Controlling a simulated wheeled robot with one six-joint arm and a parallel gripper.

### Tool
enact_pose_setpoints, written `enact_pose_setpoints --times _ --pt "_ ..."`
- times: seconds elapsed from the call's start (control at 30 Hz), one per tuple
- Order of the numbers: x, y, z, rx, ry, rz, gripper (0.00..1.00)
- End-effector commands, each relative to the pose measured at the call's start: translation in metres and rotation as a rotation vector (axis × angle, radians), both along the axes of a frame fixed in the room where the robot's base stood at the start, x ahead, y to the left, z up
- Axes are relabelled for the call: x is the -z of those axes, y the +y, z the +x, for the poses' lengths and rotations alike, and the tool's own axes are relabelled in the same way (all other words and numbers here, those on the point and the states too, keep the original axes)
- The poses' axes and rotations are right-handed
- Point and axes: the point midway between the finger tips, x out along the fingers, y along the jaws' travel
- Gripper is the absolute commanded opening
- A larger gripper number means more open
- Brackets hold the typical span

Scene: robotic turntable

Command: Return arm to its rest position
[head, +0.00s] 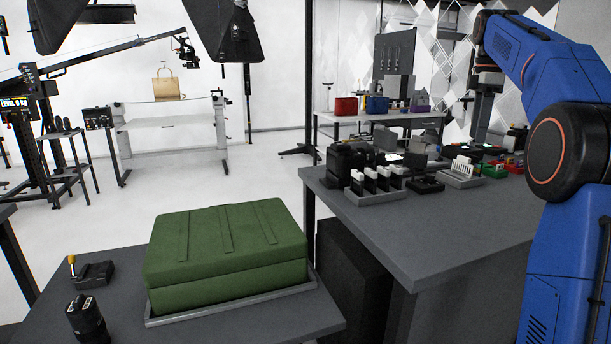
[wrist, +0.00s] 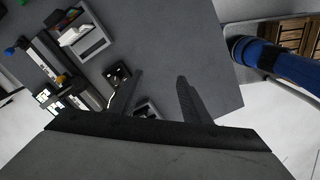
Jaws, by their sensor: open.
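My blue arm (head: 563,200) rises along the right side of the head view and bends over at the top. Its dark gripper (head: 487,85) hangs down above the back of the right grey table. In the wrist view, my gripper (wrist: 158,95) shows two dark fingers spread apart with nothing between them. The grey table top and small items on it lie below the fingers.
A green case (head: 225,243) sits in a grey tray (head: 232,302) on the near left table. The right table (head: 395,225) holds several racks and small boxes. A tan handbag (head: 166,84) stands on a far white table. The right table's front is clear.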

Motion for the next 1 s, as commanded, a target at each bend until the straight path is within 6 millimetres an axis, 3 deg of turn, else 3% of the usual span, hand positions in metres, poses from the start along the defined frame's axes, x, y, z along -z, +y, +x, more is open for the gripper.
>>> enact_pose_setpoints --times 0.47,0.77,1.0 --pt "0.007 0.036 -0.045 0.16 -0.057 -0.011 0.43" --pt "0.036 0.078 -0.112 0.379 -0.131 -0.003 0.43" --pt "0.075 0.109 -0.173 0.564 -0.192 0.02 0.43"
